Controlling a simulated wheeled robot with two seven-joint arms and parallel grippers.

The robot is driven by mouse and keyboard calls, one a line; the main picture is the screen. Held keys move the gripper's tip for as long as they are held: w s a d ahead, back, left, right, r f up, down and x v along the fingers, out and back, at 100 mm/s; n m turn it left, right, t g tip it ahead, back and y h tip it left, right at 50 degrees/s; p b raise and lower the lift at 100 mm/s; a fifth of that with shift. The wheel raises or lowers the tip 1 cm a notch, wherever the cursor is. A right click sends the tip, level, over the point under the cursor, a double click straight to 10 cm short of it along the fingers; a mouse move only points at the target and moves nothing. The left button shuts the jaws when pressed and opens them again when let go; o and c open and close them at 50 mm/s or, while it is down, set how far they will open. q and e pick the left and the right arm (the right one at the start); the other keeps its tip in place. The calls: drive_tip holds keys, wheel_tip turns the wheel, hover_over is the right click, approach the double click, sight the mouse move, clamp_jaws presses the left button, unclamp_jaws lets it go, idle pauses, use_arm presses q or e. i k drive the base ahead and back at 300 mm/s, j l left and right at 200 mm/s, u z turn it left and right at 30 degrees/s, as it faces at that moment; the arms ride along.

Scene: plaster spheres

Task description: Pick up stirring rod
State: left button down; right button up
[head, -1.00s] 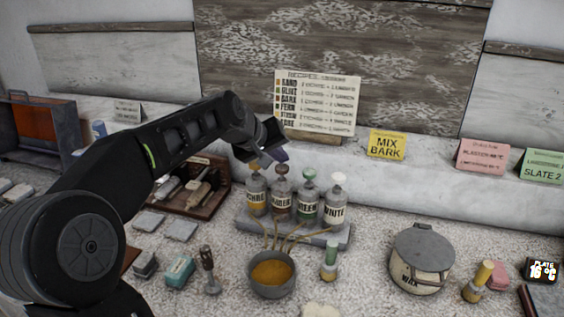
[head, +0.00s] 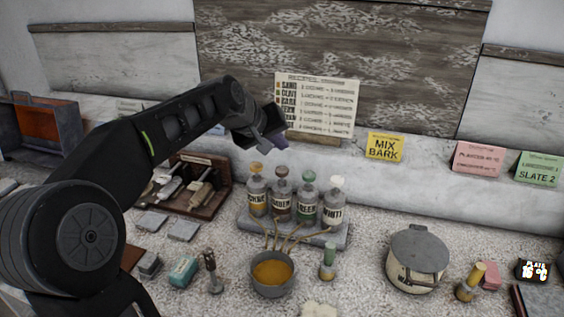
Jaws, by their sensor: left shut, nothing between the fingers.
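My left gripper (head: 272,143) is at the end of the black arm from the left, above and behind the bottles, in front of the recipe board. It is shut and empty, its fingers partly hidden by its own body. No thing is clearly marked as the stirring rod. A short dark-handled tool (head: 211,268) stands upright left of the grey bowl (head: 272,289) of orange-brown liquid. Several thin tan sticks or tubes (head: 285,240) run between the bottle stand and the bowl. I cannot tell if one of these is the rod. My right gripper is not in view.
Several labelled bottles (head: 307,206) stand on a grey stand. A wooden tool rack (head: 216,197) is left of them. A yellow "MIX BARK" card (head: 384,147) stands on the ledge.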

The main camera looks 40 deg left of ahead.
sight(216, 288)
drive_tip(key=k, duration=1.5)
